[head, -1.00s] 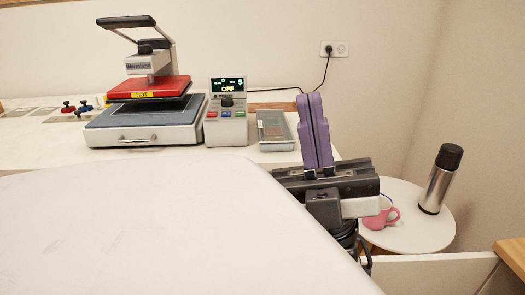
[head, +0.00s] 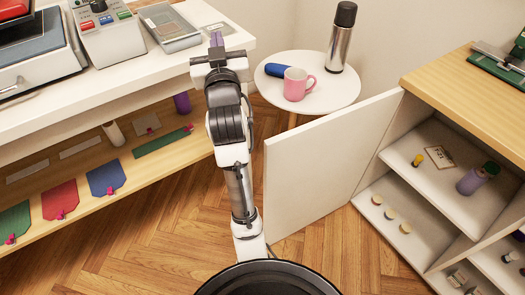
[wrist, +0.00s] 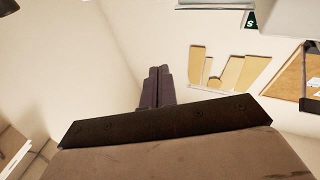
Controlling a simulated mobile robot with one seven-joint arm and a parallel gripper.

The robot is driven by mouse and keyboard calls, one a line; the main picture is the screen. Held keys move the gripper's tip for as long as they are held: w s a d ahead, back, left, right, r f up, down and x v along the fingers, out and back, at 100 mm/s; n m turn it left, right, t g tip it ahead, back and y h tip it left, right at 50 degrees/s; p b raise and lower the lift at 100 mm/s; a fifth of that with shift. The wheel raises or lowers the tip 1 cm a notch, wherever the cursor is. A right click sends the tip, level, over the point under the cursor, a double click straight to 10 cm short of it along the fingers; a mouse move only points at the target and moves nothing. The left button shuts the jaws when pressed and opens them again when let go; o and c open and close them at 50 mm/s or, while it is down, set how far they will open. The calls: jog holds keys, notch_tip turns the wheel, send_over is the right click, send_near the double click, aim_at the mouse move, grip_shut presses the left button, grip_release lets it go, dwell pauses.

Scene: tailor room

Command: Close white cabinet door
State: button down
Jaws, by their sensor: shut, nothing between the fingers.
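The white cabinet door (head: 322,165) stands open in the head view, swung out from the left side of the cabinet (head: 392,128). The cabinet has a wooden top and its shelves are exposed. My gripper (head: 216,40) is at the upper left of the door, apart from it, beside the white table's right end. Its purple fingers are together and empty; they also show pressed together in the wrist view (wrist: 158,80). My arm runs down left of the door. The door does not show clearly in the wrist view.
A round white side table (head: 340,92) behind the door holds a pink mug (head: 296,84), a blue object (head: 284,68) and a steel flask (head: 341,42). The white work table (head: 150,62) with a lower shelf is on the left. Wooden floor (head: 150,240) is clear between.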

jog(key=w+d+f+g+h, duration=0.15)
jog(key=f+g+h, duration=0.3)
jog(key=f, duration=0.85)
jog(key=w+f+g+h, duration=0.35)
jog(key=f+h, duration=0.25)
jog(key=f, duration=0.6)
jog(key=s+a+f+g+h, duration=0.2)
jog(key=s+f+g+h, duration=0.15)
jog(key=s+h, duration=0.3)
jog(key=s+a+f+g+h, duration=0.1)
jog(key=s+f+g+h, duration=0.3)
jog(key=s, duration=0.4)
jog(key=d+p, duration=0.1)
jog(key=d, duration=1)
jog(key=shift+s+r+h+p, duration=0.2)
jog(key=shift+s+h+p, duration=0.05)
jog(key=shift+h+p, duration=0.15)
jog(key=shift+s+d+t, duration=0.1)
jog(key=shift+d+t, duration=0.1)
jog(key=shift+t, duration=0.25)
